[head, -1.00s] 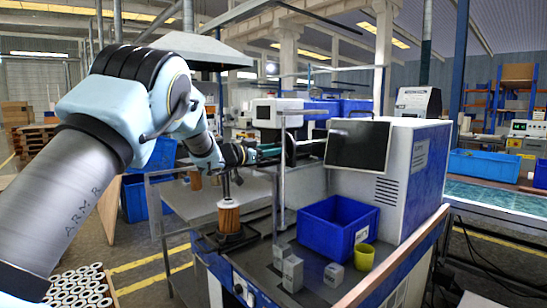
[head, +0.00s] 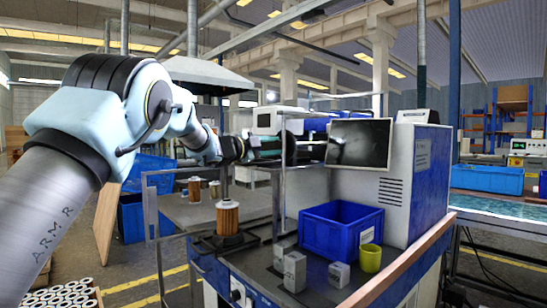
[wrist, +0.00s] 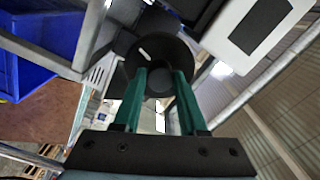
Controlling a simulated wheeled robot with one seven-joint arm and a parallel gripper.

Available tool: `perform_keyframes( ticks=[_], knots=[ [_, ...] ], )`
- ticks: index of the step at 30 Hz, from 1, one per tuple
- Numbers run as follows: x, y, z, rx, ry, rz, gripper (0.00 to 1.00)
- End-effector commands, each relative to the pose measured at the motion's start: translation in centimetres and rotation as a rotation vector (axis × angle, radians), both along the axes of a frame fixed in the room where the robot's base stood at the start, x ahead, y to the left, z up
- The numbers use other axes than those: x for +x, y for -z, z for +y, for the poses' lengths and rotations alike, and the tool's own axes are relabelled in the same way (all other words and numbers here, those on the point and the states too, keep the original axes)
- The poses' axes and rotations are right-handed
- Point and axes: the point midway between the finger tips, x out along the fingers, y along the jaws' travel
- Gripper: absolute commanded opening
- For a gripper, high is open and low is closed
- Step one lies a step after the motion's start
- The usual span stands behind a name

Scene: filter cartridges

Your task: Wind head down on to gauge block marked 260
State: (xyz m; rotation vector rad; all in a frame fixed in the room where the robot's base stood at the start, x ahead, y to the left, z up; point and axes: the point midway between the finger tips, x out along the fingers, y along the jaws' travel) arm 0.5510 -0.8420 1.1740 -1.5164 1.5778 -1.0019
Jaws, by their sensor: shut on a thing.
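My gripper (wrist: 158,85) has green fingers, and in the wrist view they close on a round black knob (wrist: 163,55). In the head view the gripper (head: 272,154) is beside a metal post above the bench; its fingertips are hard to make out. A dark vertical stem (head: 224,182) stands over an orange pleated filter cartridge (head: 227,218) on a black base. I cannot tell whether they touch. Grey blocks stand on the bench: a tall one (head: 294,272), one behind it (head: 281,256) and a low one (head: 339,275). Their markings are too small to read.
A blue bin (head: 341,229) and a yellow cup (head: 371,258) stand right of the blocks. A white machine with a dark screen (head: 359,144) rises behind. A metal post (head: 282,190) stands near my gripper. More cartridges (head: 194,188) are on the table at left.

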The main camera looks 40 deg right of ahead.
Motion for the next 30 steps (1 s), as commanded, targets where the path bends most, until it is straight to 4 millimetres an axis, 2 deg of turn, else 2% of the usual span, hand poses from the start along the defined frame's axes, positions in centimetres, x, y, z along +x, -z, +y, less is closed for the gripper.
perform_keyframes(
  ticks=[1, 30],
  knots=[
    [-0.01, 0.51, 0.01, -0.003, 0.001, -0.047, 0.0],
    [0.03, 0.43, -0.02, -0.054, 0.001, -0.965, 0.0]
  ],
)
